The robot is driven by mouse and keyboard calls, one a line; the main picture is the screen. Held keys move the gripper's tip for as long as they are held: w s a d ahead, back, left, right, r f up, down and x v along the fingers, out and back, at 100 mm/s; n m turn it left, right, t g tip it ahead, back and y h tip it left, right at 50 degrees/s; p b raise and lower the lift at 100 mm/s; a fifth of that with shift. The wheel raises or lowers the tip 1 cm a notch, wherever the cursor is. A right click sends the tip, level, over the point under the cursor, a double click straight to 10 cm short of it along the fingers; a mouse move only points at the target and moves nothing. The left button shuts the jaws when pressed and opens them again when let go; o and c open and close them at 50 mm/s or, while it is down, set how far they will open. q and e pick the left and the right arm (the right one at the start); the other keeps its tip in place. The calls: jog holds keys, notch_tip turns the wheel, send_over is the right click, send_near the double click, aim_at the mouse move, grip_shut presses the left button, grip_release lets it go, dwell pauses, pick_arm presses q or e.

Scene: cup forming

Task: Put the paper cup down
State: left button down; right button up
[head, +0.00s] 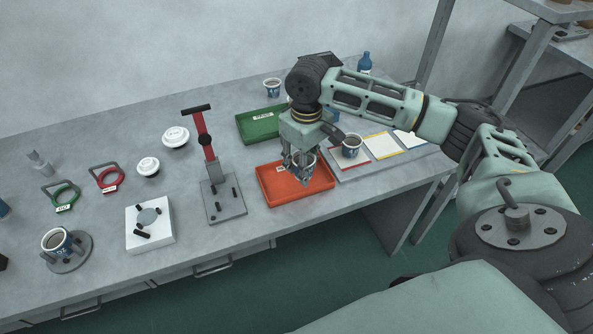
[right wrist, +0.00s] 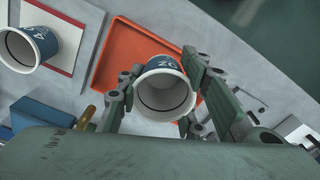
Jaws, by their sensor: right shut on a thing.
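My right gripper (head: 302,172) is over the orange tray (head: 268,184) in the head view. It is shut on a paper cup (right wrist: 165,90), white inside with a blue band and dark marks, which shows between the fingers in the right wrist view. The orange tray (right wrist: 112,75) is behind the cup there. I cannot tell whether the cup's base touches the tray. Another paper cup (head: 351,149) stands on the mat with the red-edged card, right of the tray; it also shows in the right wrist view (right wrist: 22,48). My left gripper is not in view.
A green tray (head: 256,125) lies behind the orange tray. A press with a red column (head: 204,137) stands to its left. Cards with yellow (head: 381,146) and blue edges lie to its right. A further cup (head: 58,241) sits in a round stand at the front left.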

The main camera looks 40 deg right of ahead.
aim_at(296, 181)
jog(key=w+f, duration=0.1)
jog(key=w, duration=0.2)
jog(key=shift+w+a+f, duration=0.1)
jog(key=shift+f, duration=0.55)
notch_tip(296, 181, down, 4)
jog(key=shift+r+p, duration=0.15)
jog(key=shift+p, duration=0.2)
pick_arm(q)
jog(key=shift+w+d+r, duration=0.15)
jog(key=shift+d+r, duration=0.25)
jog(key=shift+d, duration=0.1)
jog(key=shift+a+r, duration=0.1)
pick_arm(e)
jog(key=o, duration=0.8)
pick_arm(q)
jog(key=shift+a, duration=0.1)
pick_arm(e)
jog(key=shift+o, duration=0.2)
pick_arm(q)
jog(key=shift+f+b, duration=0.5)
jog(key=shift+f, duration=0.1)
pick_arm(e)
notch_tip(296, 181, up, 12)
